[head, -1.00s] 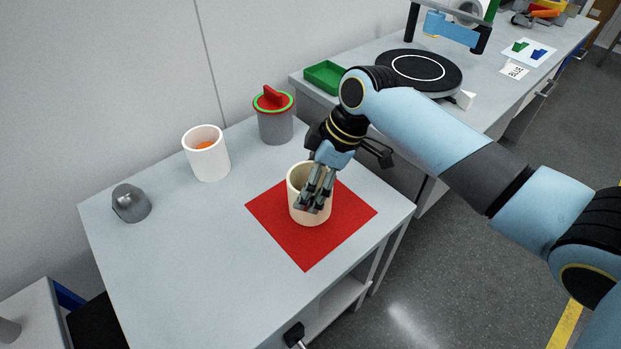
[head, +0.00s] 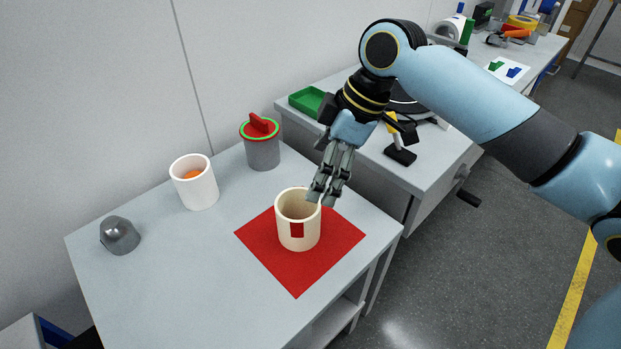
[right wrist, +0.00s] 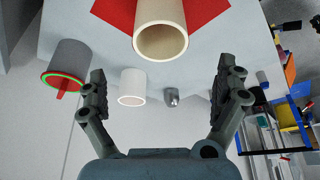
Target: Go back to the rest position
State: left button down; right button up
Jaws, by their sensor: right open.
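My right gripper (head: 326,192) is in the air above and just behind the right rim of a cream cup in the head view. The cup (head: 298,232) stands upright on a red mat (head: 345,240) and has a small red patch on its front. In the right wrist view, the gripper's fingers (right wrist: 165,95) are spread wide with nothing between them. The cream cup (right wrist: 162,15) shows ahead of them with its open mouth toward the camera. My left gripper is not in the head view.
A white cup (head: 200,190) with something orange inside, a grey container with a red and green lid (head: 262,150), and a grey faceted piece (head: 120,236) stand on the table. A second bench (head: 440,160) holds a green tray (head: 306,101). The table's front left is clear.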

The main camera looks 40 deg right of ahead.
jog(key=shift+s+d+r, duration=0.15)
jog(key=shift+r, duration=0.3)
jog(key=s+a+m+h, duration=0.1)
jog(key=s+m+h, duration=0.1)
jog(key=s+m, duration=0.45)
jog(key=s+a+m+h, duration=0.2)
jog(key=s+m, duration=0.1)
jog(key=s, duration=0.7)
jog(key=s+d+f+b, duration=0.1)
jog(key=d+f+b, duration=0.1)
jog(key=f, duration=1.3)
jog(key=s+d+f+b, duration=0.1)
jog(key=f, duration=1.3)
jog(key=s+d+f+g+b, duration=0.1)
jog(key=s+f+g+b, duration=0.1)
jog(key=s+f, duration=1.6)
jog(key=shift+f+b, duration=0.25)
jog(key=shift+b, duration=0.2)
